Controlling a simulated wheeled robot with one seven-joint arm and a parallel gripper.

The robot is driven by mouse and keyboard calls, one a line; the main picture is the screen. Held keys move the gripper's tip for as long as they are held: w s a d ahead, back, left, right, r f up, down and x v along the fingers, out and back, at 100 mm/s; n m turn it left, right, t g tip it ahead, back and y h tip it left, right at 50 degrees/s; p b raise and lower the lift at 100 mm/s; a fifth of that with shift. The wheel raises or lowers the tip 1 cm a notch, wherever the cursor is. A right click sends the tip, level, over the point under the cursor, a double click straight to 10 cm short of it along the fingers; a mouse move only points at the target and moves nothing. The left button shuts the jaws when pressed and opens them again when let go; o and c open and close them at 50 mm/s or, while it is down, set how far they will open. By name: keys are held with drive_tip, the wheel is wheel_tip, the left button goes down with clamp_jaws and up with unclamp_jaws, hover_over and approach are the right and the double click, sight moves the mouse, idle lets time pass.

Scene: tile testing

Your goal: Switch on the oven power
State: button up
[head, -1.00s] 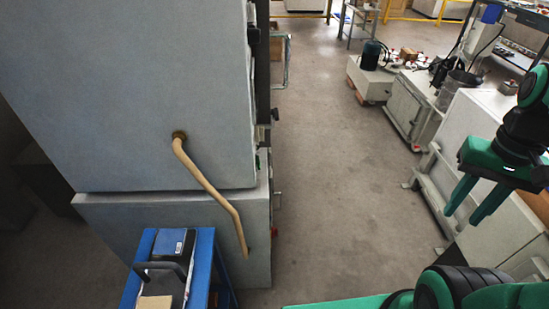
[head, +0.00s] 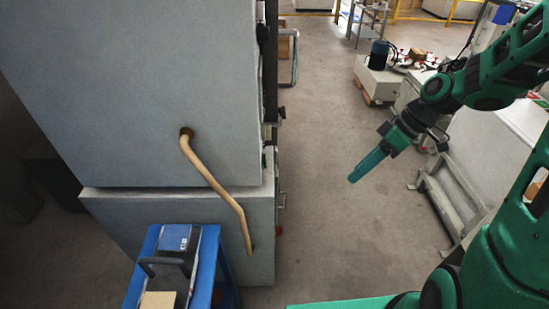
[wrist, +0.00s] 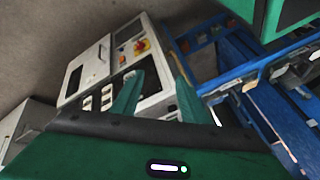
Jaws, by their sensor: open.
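My gripper (head: 354,178) is out over the open floor in the head view, right of a tall grey cabinet and pointing down and left. It is open and empty, with its two fingers spread in the wrist view (wrist: 155,64). Beyond the fingers, the wrist view shows a tilted white cabinet with a control panel (wrist: 126,54). A red knob on a yellow plate (wrist: 141,46) sits on that panel, apart from the fingers. Small labels are too small to read. I cannot tell for certain which unit is the oven.
The tall grey cabinet (head: 130,80) with a bent tan pipe (head: 215,183) fills the left of the head view. A blue stand (head: 208,265) holds a handled device before it. Clear floor (head: 325,120) lies between it and the right-hand benches. Blue framing (wrist: 262,105) crosses the wrist view.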

drive_tip(key=w+a+n+y, duration=0.4)
drive_tip(key=w+a+n, duration=0.1)
drive_tip(key=a, duration=0.3)
drive_tip(key=n+y, duration=0.3)
approach(265, 161)
drive_tip(key=w+a+f, duration=0.1)
drive_tip(key=a+f, duration=0.3)
drive_tip(key=a, duration=0.2)
drive_tip(key=shift+w+f+y, duration=0.3)
drive_tip(key=shift+w+f, duration=0.05)
